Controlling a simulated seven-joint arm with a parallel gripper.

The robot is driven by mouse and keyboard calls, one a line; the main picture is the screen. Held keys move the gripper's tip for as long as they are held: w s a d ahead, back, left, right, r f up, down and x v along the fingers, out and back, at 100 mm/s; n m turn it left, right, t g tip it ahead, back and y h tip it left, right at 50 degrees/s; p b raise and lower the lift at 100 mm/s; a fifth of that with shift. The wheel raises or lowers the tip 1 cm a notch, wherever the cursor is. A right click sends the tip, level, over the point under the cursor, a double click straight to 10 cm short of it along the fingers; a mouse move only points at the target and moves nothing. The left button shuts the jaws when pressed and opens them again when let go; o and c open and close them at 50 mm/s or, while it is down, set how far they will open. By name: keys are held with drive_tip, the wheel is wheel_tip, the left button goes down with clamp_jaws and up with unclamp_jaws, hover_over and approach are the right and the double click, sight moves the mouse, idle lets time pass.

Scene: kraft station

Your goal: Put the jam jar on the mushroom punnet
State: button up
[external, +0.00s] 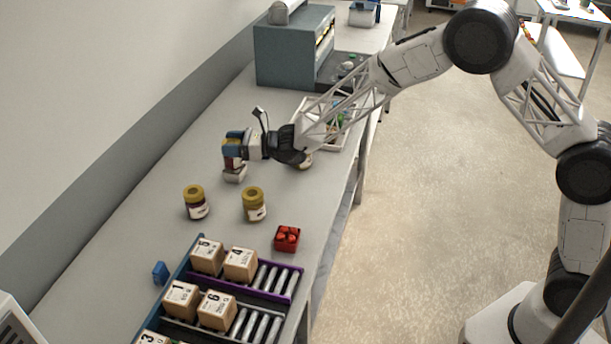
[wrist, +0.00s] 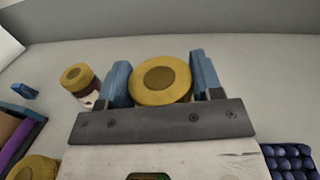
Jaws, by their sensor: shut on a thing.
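The jam jar, with a round yellow lid (wrist: 160,80), is between the two blue fingers of my gripper (wrist: 162,84), which is shut on it. In the external view my gripper (external: 233,146) is over the far side of the table, and the jar's dark red side (external: 232,162) shows just below the fingers. A small pale thing, seemingly the mushroom punnet (external: 235,175), is directly under the jar. I cannot tell whether jar and punnet touch. The wrist view does not show this punnet; the jar and my gripper hide what is below.
Two other yellow-lidded jars (external: 195,203) (external: 254,205) stand nearer the camera. A red punnet (external: 287,239) is by the table's right edge. A dark blue punnet (wrist: 291,161) is at the wrist view's lower right. Numbered boxes (external: 240,264) sit on rollers; a tray (external: 337,137) lies beyond my arm.

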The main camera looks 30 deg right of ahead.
drive_tip(key=shift+f, duration=0.1)
drive_tip(key=o, duration=1.1)
drive_tip(key=shift+o, duration=0.2)
drive_tip(key=shift+d, duration=0.1)
drive_tip(key=v, duration=1.1)
drive_tip(key=shift+s+d, duration=0.3)
drive_tip(key=shift+s, duration=0.05)
